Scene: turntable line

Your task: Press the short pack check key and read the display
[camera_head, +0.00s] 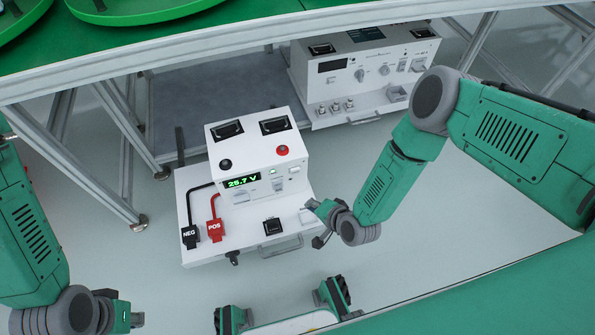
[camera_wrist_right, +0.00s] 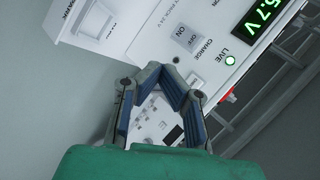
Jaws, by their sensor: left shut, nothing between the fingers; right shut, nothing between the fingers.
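A white tester box (camera_head: 255,150) stands on a white base with a lit green display (camera_head: 241,182) reading 25.7 V. The display is partly cut off in the wrist view (camera_wrist_right: 262,18), beside a lit green LIVE lamp (camera_wrist_right: 230,60), a CHARGE label and an ON switch (camera_wrist_right: 187,38). I cannot tell which key is the short pack check key. My right gripper (camera_head: 311,206) is shut and empty at the base's right front; its fingertips (camera_wrist_right: 165,72) meet in front of the panel in the wrist view. My left gripper (camera_head: 135,319) is shut and empty at the lower left.
A black NEG plug (camera_head: 190,238) and a red POS plug (camera_head: 214,231) lie on the base's left with their cables. A second white instrument (camera_head: 365,65) stands behind. A green table (camera_head: 260,20) on metal legs spans above. Grey floor is open to the right.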

